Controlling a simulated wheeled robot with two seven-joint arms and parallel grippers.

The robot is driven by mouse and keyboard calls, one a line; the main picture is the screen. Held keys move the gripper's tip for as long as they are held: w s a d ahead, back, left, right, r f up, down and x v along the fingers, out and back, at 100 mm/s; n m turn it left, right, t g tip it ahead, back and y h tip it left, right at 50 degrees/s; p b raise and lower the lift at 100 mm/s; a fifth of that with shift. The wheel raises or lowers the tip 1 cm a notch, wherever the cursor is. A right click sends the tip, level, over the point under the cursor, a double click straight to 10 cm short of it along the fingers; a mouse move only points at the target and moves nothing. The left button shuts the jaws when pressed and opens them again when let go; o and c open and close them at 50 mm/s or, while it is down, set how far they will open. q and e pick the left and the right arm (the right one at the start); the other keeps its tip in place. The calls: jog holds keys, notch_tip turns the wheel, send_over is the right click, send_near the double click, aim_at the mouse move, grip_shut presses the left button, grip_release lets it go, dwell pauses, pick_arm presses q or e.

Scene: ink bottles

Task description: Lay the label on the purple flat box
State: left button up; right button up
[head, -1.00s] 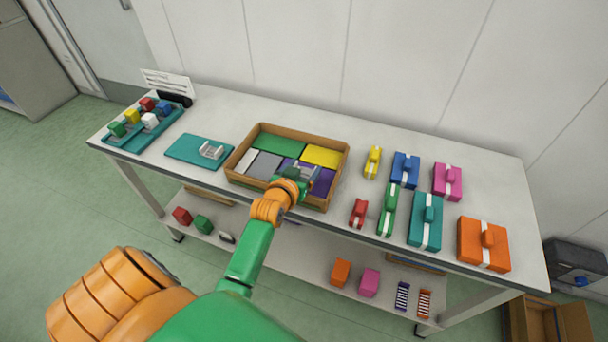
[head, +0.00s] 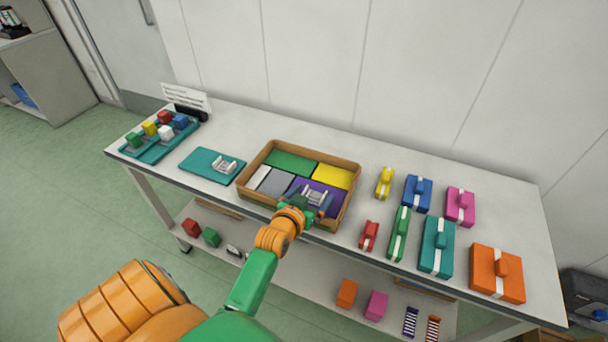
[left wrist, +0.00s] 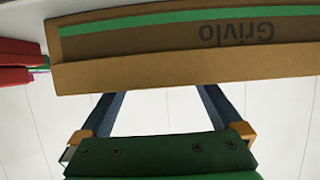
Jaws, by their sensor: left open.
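The purple flat box (head: 328,192) lies in the front right part of the brown tray (head: 254,163). A small pale grey piece (head: 313,194) shows over the purple box, between my left fingertips; I cannot tell for sure that it is the label or whether it touches the box. My left gripper (head: 312,203) is open at the tray's front right, over the purple box, and hides part of it. In the left wrist view, its two dark fingers (left wrist: 160,100) are apart, with a brown wall marked "Grivlo" (left wrist: 235,32) beyond them. My right gripper is not in view.
Green (head: 293,162), yellow (head: 331,176), grey and white flat boxes share the tray. A teal board (head: 200,163) with a pale piece lies left of it. Several coloured blocks with white bands stand on the right. A teal tray of small blocks (head: 158,147) is far left.

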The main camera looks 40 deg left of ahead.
pick_arm(q)
jog(key=v, duration=1)
jog(key=s+d+f+m+g+h, duration=0.1)
jog(key=s+d+f+g+h, duration=0.2)
jog(key=f, duration=0.8)
jog(key=s+d+f+m+g, duration=0.15)
jog(key=s+d+f, duration=0.3)
jog(key=f, duration=0.65)
jog(key=s+f+m+g, duration=0.1)
jog(key=s+f+g, duration=0.2)
jog(key=s+f, duration=0.3)
jog(key=s+f+m+g, duration=0.1)
jog(key=s+f+g, duration=0.3)
jog(key=s, duration=1.1)
notch_tip(320, 180, down, 2)
jog(key=shift+d+f+p, duration=0.15)
jog(key=shift+d+p, duration=0.05)
jog(key=shift+p, duration=0.15)
